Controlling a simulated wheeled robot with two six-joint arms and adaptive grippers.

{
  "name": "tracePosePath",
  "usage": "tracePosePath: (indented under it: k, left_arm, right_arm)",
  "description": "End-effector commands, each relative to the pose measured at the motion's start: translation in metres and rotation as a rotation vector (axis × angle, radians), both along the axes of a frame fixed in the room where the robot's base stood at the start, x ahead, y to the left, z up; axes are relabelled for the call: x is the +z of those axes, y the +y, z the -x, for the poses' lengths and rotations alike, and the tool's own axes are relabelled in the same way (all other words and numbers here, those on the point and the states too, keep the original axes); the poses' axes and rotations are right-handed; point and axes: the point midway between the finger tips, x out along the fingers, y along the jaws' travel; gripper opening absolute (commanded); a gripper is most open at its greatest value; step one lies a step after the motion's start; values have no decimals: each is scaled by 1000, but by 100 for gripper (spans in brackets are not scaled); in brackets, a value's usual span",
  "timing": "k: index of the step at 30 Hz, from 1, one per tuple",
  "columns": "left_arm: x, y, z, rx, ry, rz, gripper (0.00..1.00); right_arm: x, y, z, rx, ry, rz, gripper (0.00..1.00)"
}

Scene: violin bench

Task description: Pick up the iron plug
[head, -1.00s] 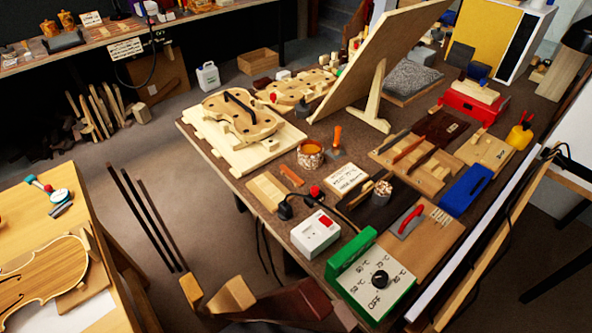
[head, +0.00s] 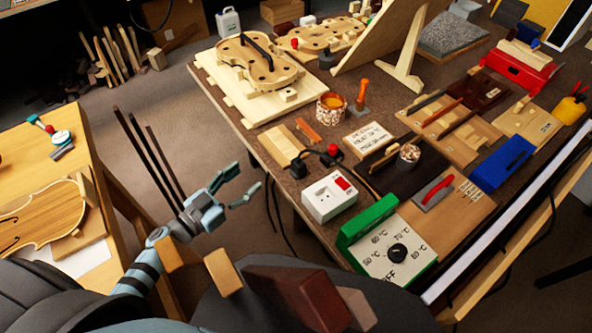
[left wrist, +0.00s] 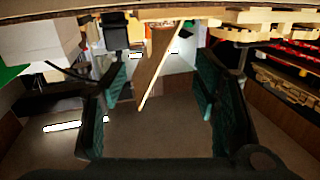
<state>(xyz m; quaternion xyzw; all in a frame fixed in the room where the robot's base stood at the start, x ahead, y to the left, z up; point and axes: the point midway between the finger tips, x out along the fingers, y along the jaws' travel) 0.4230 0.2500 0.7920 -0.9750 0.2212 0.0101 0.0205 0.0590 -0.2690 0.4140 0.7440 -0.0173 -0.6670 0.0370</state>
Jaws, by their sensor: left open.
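The iron plug (head: 299,166) is black with a dark cable. It lies on the brown workbench behind the white socket box (head: 330,198), which has a red switch. My left gripper (head: 243,183) is open and empty, off the bench's left edge and to the left of the plug and socket box. In the left wrist view its two fingers (left wrist: 162,85) stand wide apart with nothing between their pads. I cannot pick out the plug for sure in that view. My right gripper is not in view.
A pale wood block (head: 284,146) lies left of the plug, and a patterned pot (head: 331,106) stands behind. A green-and-white dial box (head: 388,245) sits at the near bench edge. Wood blocks (head: 300,293) show at the bottom. A second bench (head: 90,170) with a violin is left.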

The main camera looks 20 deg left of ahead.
Motion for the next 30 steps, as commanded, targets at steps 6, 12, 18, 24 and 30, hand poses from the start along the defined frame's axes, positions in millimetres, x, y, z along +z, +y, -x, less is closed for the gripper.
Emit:
tracePosePath:
  k: [6,12,18,24,30]
  left_arm:
    - [6,-33,11,-245,-4,45,55]
    - [6,-67,-28,-248,-6,51,55]
    - [5,-87,-53,-247,-3,47,55]
    - [0,-111,-82,-247,-5,49,55]
    - [2,-119,-93,-247,-1,47,55]
  right_arm:
    - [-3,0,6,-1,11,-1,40]
    - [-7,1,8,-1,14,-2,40]
    - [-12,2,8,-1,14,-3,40]
    - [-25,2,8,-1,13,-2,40]
    - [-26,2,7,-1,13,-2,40]
